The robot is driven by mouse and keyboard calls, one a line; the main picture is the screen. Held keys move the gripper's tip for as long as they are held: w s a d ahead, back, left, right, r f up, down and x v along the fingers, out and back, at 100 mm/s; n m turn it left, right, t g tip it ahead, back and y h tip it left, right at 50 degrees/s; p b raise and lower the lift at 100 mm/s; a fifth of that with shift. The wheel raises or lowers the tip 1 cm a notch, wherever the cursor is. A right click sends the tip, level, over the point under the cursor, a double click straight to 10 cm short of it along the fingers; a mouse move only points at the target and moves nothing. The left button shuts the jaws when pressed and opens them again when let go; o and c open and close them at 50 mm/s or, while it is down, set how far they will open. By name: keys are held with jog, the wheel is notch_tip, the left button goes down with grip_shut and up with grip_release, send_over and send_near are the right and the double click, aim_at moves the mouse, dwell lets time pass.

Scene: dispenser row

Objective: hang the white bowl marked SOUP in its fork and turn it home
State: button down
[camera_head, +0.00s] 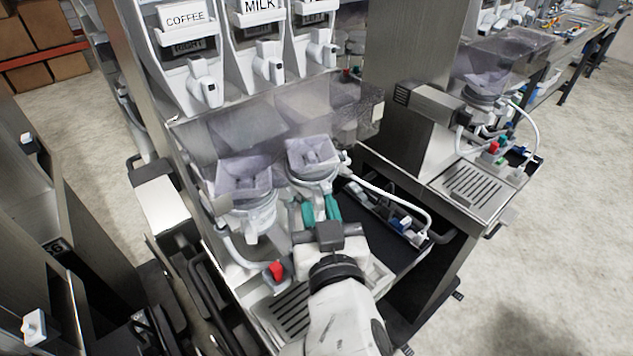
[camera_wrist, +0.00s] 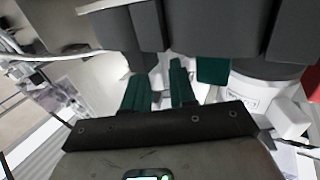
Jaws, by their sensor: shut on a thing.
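My gripper (camera_head: 317,209), with teal fingers, is shut at the front of the right-hand white bowl (camera_head: 311,181), below its clear square hopper. The bowl sits at the dispenser, and it looks roughly upright. I cannot tell whether it is in its fork or turned home. A second white bowl (camera_head: 262,217) with a clear hopper is beside it on the left. In the wrist view the fingers (camera_wrist: 160,88) have white material between them, largely hidden. A white bowl with a small label (camera_wrist: 243,101) shows to the right there. The lettering is too small to read.
A clear shield (camera_head: 240,130) spans behind the hoppers. A white hose (camera_head: 385,193) runs on the right over a dark tray (camera_head: 395,250). A red tap (camera_head: 277,270) and a drip grate (camera_head: 285,312) are in front. Another dispenser (camera_head: 470,190) stands to the right.

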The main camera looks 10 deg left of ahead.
jog(key=shift+s+a+r+m+t+h+b, duration=0.1)
jog(key=shift+a+m+t+h+b, duration=0.25)
jog(key=shift+b, duration=0.35)
jog(key=shift+s+a+r+m+t+h+b, duration=0.15)
jog(key=shift+a+h+b, duration=0.25)
jog(key=shift+b, duration=0.3)
jog(key=shift+w, duration=0.1)
jog(key=c, duration=0.8)
grip_release()
jog(key=shift+a+f, duration=0.1)
jog(key=shift+f, duration=0.05)
jog(key=shift+c, duration=0.2)
jog(key=shift+v, duration=2.6)
jog(key=shift+d+b+v, duration=0.25)
jog(key=shift+b+v, duration=0.05)
jog(key=shift+v, duration=1.05)
